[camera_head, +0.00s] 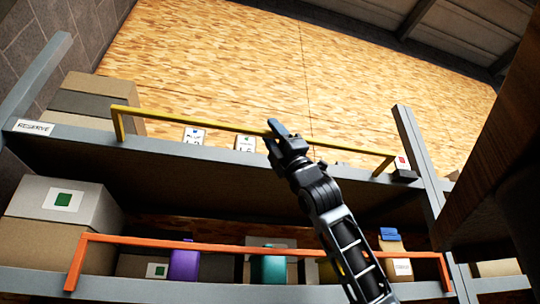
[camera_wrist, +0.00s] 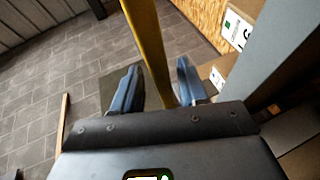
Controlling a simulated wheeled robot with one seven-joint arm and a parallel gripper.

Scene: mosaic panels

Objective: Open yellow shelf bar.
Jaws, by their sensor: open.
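The yellow shelf bar (camera_head: 195,118) runs along the front of the upper shelf in the head view, joined to short yellow posts at both ends. My gripper (camera_head: 272,128) is at the bar, right of its middle. In the wrist view the yellow bar (camera_wrist: 150,52) passes between the two blue-grey fingers of my gripper (camera_wrist: 160,85). The fingers are open, with a gap on both sides of the bar, narrower on the right. The bar's lower part is hidden behind my gripper body.
Boxes (camera_head: 195,136) stand on the upper shelf (camera_head: 70,137) behind the bar. An orange bar (camera_head: 215,247) crosses the lower shelf, before boxes and coloured containers. A grey post (camera_head: 415,150) stands at right. A brown wooden surface (camera_head: 490,165) fills the right edge.

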